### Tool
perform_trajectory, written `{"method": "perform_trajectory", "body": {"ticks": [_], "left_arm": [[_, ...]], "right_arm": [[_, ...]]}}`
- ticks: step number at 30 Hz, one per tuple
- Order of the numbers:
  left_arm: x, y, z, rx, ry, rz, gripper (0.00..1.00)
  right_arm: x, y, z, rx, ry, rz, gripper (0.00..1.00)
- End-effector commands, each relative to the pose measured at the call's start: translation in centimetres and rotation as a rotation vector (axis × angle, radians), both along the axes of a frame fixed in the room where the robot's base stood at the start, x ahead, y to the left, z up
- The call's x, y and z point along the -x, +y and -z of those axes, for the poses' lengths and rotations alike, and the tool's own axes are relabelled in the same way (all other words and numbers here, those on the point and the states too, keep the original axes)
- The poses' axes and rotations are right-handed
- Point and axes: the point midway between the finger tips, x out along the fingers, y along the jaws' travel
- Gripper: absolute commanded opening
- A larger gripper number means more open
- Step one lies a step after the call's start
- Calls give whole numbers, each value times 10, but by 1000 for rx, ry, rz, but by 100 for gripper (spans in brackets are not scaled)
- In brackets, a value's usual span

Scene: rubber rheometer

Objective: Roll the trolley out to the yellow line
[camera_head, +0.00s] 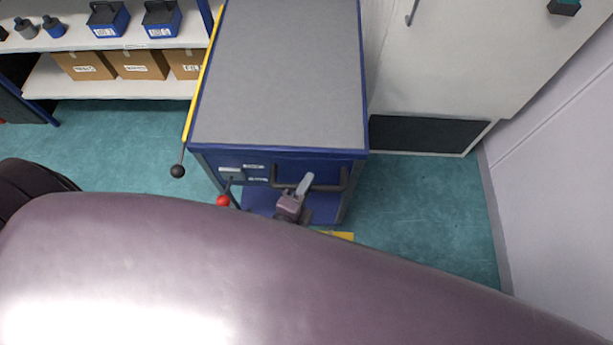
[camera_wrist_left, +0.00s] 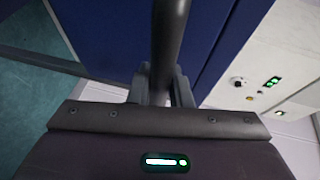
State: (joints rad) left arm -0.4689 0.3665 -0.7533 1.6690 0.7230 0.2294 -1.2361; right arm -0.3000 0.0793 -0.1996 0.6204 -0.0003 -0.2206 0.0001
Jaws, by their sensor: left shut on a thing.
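The trolley (camera_head: 280,75) has a grey top and a blue frame, and stands at the upper middle of the head view. A dark bar handle (camera_head: 328,186) runs across its near face. My left gripper (camera_head: 298,190) is shut on this handle. In the left wrist view the bar (camera_wrist_left: 170,45) passes between the fingers of the left gripper (camera_wrist_left: 161,86). A short piece of yellow line (camera_head: 343,235) shows on the floor just in front of the trolley, and my arm hides the floor around it. My right gripper is not in view.
A red-knobbed lever (camera_head: 223,200) and a black-knobbed lever (camera_head: 178,171) stick out at the trolley's near left. A shelf (camera_head: 110,89) with boxes stands left. A white cabinet (camera_head: 440,60) and a wall (camera_head: 560,170) stand right. Some green floor (camera_head: 420,210) is clear.

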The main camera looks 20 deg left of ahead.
Motion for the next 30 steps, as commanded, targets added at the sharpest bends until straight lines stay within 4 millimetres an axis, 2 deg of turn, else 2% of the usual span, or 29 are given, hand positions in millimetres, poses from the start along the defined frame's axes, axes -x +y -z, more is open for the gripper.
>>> {"method": "perform_trajectory", "body": {"ticks": [6,7,12,22,30], "left_arm": [[0,0,1,0,2,-1,0],[0,0,1,0,2,-1,19],[0,0,1,0,2,-1,40],[5,1,0,0,3,0,40],[47,6,-6,0,6,0,40]], "right_arm": [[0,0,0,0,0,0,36],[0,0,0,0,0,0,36],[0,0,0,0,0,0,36],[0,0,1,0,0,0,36],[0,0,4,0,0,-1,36]]}}
